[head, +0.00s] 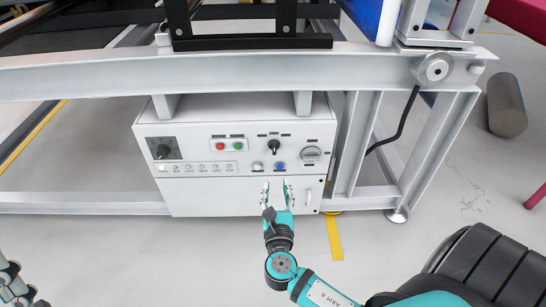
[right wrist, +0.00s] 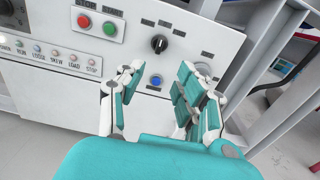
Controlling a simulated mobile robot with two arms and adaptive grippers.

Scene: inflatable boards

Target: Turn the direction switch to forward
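A black rotary switch (head: 273,147) with small labels around it sits on the upper middle of the white control panel (head: 200,193). I take it for the direction switch, but its labels are too small to read. In the right wrist view the switch (right wrist: 159,44) shows beyond the fingertips, its pointer tilted. My right gripper (head: 276,184) is open and empty in front of the panel, below the switch and apart from it. In the right wrist view its fingers (right wrist: 160,77) stand either side of a blue button. Part of my left gripper (head: 17,284) shows at the bottom left; its opening is unclear.
The panel also has a red button (head: 220,147), a green button (head: 238,146), a blue button (head: 280,165), a grey rotary switch (head: 311,154) and a black dial (head: 163,151). A grey frame beam (head: 300,68) runs above. Open floor lies in front.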

